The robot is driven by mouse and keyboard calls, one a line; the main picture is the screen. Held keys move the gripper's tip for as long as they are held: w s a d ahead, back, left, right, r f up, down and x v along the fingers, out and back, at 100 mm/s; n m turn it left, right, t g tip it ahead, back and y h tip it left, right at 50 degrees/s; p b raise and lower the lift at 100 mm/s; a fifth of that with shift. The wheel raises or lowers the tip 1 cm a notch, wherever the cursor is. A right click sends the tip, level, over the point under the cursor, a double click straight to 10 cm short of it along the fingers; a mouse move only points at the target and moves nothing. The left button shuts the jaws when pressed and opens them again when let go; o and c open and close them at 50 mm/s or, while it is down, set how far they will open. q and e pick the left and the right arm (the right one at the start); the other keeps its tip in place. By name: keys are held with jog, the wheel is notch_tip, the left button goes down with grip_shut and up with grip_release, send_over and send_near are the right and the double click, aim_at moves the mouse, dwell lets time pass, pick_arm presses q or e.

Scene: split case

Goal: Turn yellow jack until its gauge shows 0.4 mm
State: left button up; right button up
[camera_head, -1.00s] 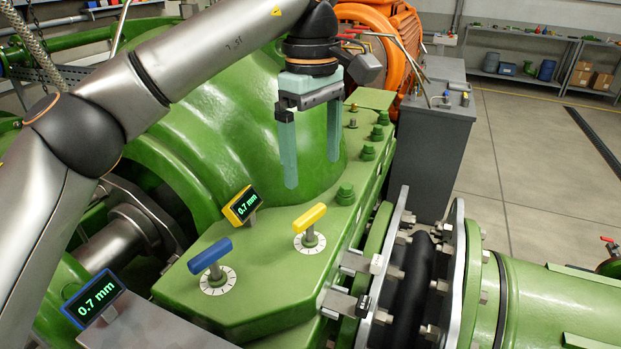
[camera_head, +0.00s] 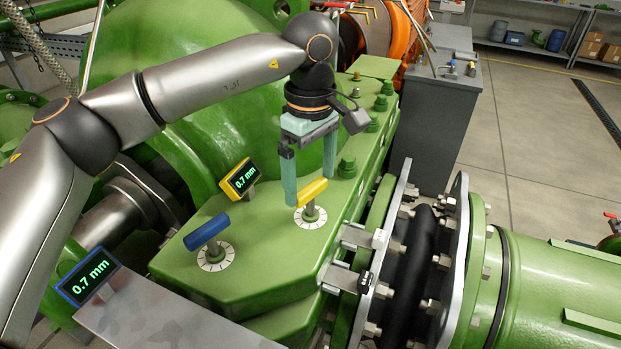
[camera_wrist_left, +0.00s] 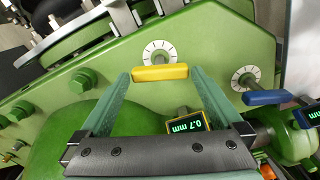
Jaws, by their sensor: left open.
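The yellow jack (camera_head: 312,193) is a T-shaped handle on a post above a white graduated dial on the green casing. Its yellow-framed gauge (camera_head: 239,179) reads 0.7 mm. My left gripper (camera_head: 309,190) points down at the yellow handle, open, with one finger at each side of it in the head view. In the left wrist view the yellow handle (camera_wrist_left: 160,73) lies between the ends of the two fingers; I cannot tell whether they touch it. The yellow gauge (camera_wrist_left: 188,123) also shows there. My right gripper is not in view.
A blue jack (camera_head: 207,233) with its own dial stands to the left of the yellow one. Its blue-framed gauge (camera_head: 88,278) reads 0.7 mm. Green bolt caps (camera_head: 347,166) line the casing behind my gripper. A bolted flange coupling (camera_head: 405,262) is at the right.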

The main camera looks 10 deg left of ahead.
pick_arm(q)
jog(key=shift+f, duration=0.45)
jog(key=shift+c, duration=0.2)
jog(key=c, duration=1)
jog(key=shift+o, duration=0.2)
